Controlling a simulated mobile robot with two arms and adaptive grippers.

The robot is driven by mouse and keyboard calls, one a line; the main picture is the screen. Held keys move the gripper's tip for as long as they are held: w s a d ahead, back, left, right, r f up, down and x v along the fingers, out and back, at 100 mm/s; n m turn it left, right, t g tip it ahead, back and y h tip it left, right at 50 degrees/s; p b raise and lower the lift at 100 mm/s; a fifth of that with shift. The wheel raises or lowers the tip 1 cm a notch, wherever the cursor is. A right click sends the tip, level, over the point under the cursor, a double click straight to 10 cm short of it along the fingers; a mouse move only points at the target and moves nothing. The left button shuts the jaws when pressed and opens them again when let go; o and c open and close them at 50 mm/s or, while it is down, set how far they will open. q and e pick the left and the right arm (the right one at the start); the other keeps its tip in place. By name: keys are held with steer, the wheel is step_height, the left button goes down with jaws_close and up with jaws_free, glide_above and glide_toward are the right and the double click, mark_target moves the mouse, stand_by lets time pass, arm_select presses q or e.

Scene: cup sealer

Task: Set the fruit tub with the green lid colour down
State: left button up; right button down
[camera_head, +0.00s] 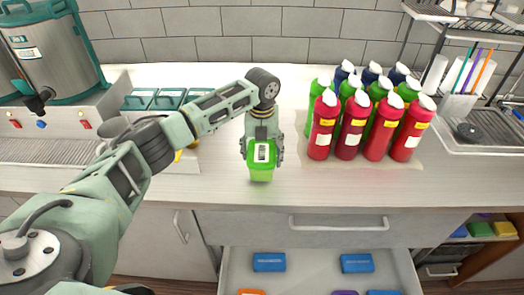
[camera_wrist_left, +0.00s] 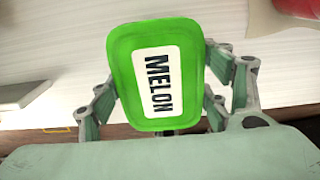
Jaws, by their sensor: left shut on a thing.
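The fruit tub with the green lid (camera_head: 261,171) is at the middle front of the counter in the head view. Its lid fills the middle of the left wrist view (camera_wrist_left: 122,80), with a white label reading MELON. My left gripper (camera_head: 262,150) comes from above and behind and is shut on the tub, with a finger at either side. The tub is over the counter's front edge area; I cannot tell whether its base touches the counter (camera_head: 225,195). My right gripper is not in view.
Several red and green bottles (camera_head: 376,130) stand to the right of the tub. Teal-lidded containers (camera_head: 168,98) and metal dispensers (camera_head: 50,55) are at the left. An open drawer (camera_head: 315,262) below the counter holds blue, orange and purple items. The counter around the tub is clear.

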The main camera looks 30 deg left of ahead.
arm_select(q)
steer(key=shift+w+f, duration=0.15)
steer(key=shift+f, duration=0.2)
steer(key=o, duration=1.6)
steer(key=shift+f, duration=0.15)
steer(key=shift+r, duration=0.5)
step_height(320, 180, up, 11)
steer(key=b, duration=0.3)
steer(key=shift+d+f, duration=0.1)
steer(key=shift+f, duration=0.1)
steer(key=shift+r, duration=0.4)
